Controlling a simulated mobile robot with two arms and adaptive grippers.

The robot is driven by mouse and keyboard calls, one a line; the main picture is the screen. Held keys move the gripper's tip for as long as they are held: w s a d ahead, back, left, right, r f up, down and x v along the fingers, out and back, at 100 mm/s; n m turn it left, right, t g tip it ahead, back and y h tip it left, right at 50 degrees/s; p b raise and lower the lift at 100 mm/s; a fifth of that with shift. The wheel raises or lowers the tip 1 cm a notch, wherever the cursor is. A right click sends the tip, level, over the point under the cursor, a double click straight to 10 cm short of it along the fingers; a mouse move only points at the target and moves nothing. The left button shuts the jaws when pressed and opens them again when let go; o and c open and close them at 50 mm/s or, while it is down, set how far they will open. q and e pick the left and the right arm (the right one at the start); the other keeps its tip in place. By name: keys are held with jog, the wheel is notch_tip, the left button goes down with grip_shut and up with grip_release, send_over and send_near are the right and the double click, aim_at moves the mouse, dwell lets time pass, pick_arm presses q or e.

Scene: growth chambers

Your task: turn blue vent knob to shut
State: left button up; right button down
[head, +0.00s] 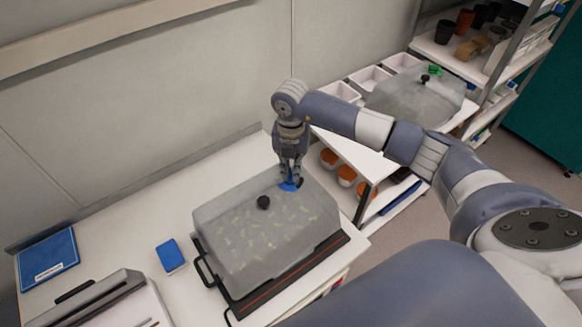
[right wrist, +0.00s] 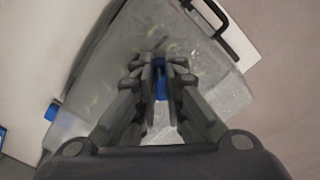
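The blue vent knob (head: 289,186) sits on top of a clear, cloudy propagator lid (head: 225,215), near its far right end. My right gripper (head: 290,172) points down over the knob from above, with its fingertips at the knob. In the right wrist view the knob (right wrist: 160,88) shows in the narrow gap between the two fingers (right wrist: 160,70), which look closed on its sides. The fingers hide part of the knob, and its exact turn angle cannot be read. My left gripper is not in view.
A black knob (head: 264,202) stands on the lid's middle. The lid covers pale green seedlings on a black tray (head: 290,285) with a side handle. A blue box (head: 170,256) and a blue book (head: 47,259) lie to the left. A second lidded tray (head: 415,97) stands behind right.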

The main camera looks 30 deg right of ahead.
jog(key=shift+w+f+n+b, duration=0.1)
jog(key=shift+n+b, duration=0.3)
jog(key=shift+b, duration=0.2)
jog(key=shift+f+n+b, duration=0.1)
jog(key=shift+n+b, duration=0.6)
jog(key=shift+b, duration=0.05)
jog(key=n+b, duration=0.9)
jog(key=shift+a+n+b, duration=0.35)
jog(key=shift+n+b, duration=0.05)
jog(key=n+b, duration=0.2)
jog(key=n, duration=0.1)
jog(key=shift+b, duration=0.35)
jog(key=shift+a+n+b, duration=0.15)
jog(key=shift+n+b, duration=0.65)
jog(key=shift+n, duration=0.6)
jog(key=shift+r, duration=0.2)
jog(key=c, duration=1.7)
grip_release()
